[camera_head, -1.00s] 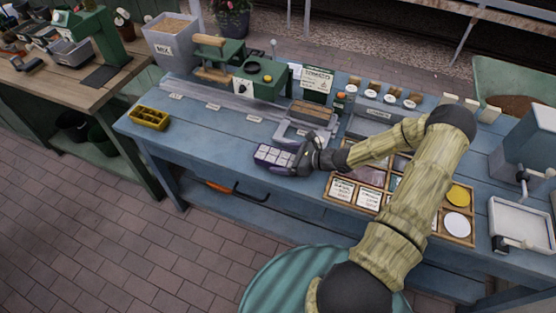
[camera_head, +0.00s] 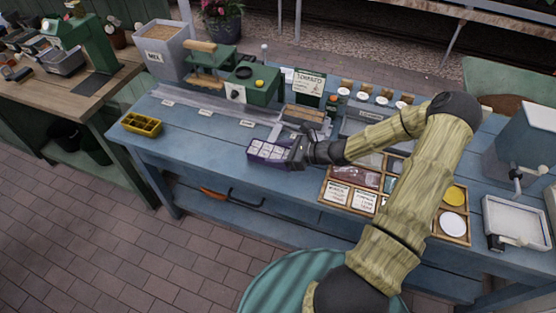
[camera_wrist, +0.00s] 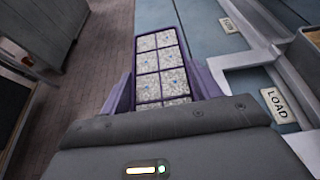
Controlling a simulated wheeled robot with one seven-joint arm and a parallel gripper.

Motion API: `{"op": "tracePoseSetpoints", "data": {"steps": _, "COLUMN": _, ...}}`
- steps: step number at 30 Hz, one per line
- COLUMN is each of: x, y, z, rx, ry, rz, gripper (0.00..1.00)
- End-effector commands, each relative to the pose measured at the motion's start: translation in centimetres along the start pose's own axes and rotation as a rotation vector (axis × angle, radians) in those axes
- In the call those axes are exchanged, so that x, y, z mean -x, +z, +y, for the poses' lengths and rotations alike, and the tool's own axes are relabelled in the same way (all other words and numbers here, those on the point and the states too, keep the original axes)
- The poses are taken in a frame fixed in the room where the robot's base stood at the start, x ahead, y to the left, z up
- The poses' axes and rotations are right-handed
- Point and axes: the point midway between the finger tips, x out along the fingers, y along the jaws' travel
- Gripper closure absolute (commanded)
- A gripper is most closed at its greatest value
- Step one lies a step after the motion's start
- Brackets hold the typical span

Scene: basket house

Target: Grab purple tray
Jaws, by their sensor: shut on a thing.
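The purple tray (camera_head: 267,153) is at the front part of the blue bench, left of my gripper in the head view. Its cells are filled with a pale speckled material. In the wrist view the tray (camera_wrist: 186,45) extends straight ahead of my gripper, its near end hidden behind the gripper body. My gripper (camera_head: 294,152) is shut on the tray's right end. I cannot tell whether the tray touches the bench top.
A yellow tray (camera_head: 142,124) sits at the bench's left end. A green machine (camera_head: 252,84) and a metal rail (camera_head: 205,118) are behind. A wooden sorting box (camera_head: 340,190) is to the right. The bench between the two trays is clear.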

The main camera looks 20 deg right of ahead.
Motion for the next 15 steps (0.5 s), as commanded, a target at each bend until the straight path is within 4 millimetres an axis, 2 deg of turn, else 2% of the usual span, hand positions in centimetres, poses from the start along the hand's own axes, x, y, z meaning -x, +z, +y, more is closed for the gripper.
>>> {"op": "tracePoseSetpoints", "data": {"steps": 6, "x": 1.4, "y": 3.4, "z": -0.1, "rx": 0.005, "ry": -0.002, "rz": 0.000, "gripper": 0.66}}
{"op": "tracePoseSetpoints", "data": {"steps": 10, "x": 1.9, "y": 4.5, "z": -0.1, "rx": 0.002, "ry": -0.002, "rz": -0.001, "gripper": 0.66}}
{"op": "tracePoseSetpoints", "data": {"steps": 15, "x": 2.0, "y": 4.8, "z": 0.0, "rx": -0.001, "ry": -0.001, "rz": -0.002, "gripper": 0.66}}
